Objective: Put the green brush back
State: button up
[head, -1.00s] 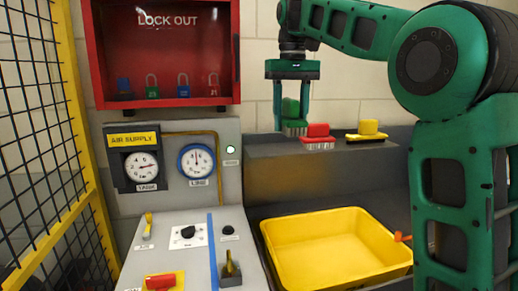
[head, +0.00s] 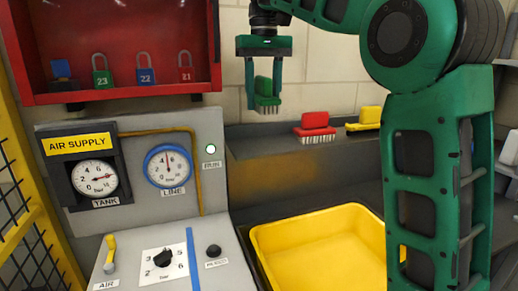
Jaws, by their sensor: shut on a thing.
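My gripper (head: 264,75) is in the upper middle of the head view, fingers pointing down. It is shut on the green brush (head: 264,92), gripping its upper part. The brush is upright with its bristles down. It appears a little above the dark shelf (head: 300,165), to the left of the red brush (head: 314,121). The yellow brush (head: 367,117) stands at the right of the red one, partly behind my arm.
A yellow bin (head: 318,235) sits below the shelf. At the left are a grey panel with gauges (head: 167,166), a control desk with knobs (head: 160,258) and a red lockout cabinet (head: 120,95). My arm covers the right side.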

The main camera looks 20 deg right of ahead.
aim_at(262, 147)
jog(key=shift+a, duration=0.1)
jog(key=shift+f, duration=5)
jog(key=shift+f, duration=0.1)
jog(key=o, duration=1.3)
jog(key=shift+r, duration=3.85)
